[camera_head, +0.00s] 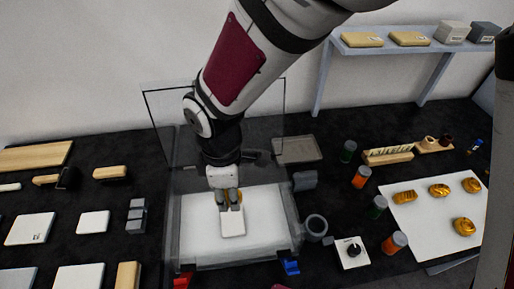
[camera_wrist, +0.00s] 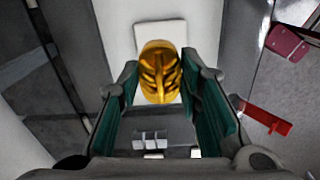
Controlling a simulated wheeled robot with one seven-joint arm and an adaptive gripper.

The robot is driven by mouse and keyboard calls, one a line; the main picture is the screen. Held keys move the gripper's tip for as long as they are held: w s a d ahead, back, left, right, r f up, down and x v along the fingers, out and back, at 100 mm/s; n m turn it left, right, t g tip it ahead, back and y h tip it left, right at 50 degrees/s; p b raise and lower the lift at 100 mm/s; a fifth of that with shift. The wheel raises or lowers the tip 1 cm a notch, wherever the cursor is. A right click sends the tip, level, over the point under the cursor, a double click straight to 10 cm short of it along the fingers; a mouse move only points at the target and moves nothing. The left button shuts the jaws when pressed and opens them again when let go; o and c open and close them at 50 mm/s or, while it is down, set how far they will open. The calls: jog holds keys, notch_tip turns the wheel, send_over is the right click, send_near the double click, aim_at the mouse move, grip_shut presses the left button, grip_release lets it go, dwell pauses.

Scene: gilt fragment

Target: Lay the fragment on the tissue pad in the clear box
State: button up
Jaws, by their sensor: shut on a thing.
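The gilt fragment (camera_wrist: 159,70) is a ribbed golden oval held between the fingertips of my gripper (camera_wrist: 159,76) in the wrist view. The white tissue pad (camera_head: 233,226) lies on the box's white floor, just in front of the fingertips. The pad also shows in the wrist view (camera_wrist: 160,30), partly behind the fragment. I cannot tell how high the fragment is above the floor.
The box's clear lid (camera_head: 270,110) stands upright at its back. A red clip (camera_head: 183,281) and a blue clip (camera_head: 290,267) sit at its front. A grey cup (camera_head: 315,226) stands close to its right. A white sheet (camera_head: 430,215) with several gold pieces lies at right.

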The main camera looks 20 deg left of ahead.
aim_at(233, 219)
notch_tip(233, 219, down, 10)
jog(key=shift+s+r+p, duration=0.1)
jog(key=shift+p, duration=0.55)
jog(key=shift+f, duration=0.2)
jog(key=o, duration=0.9)
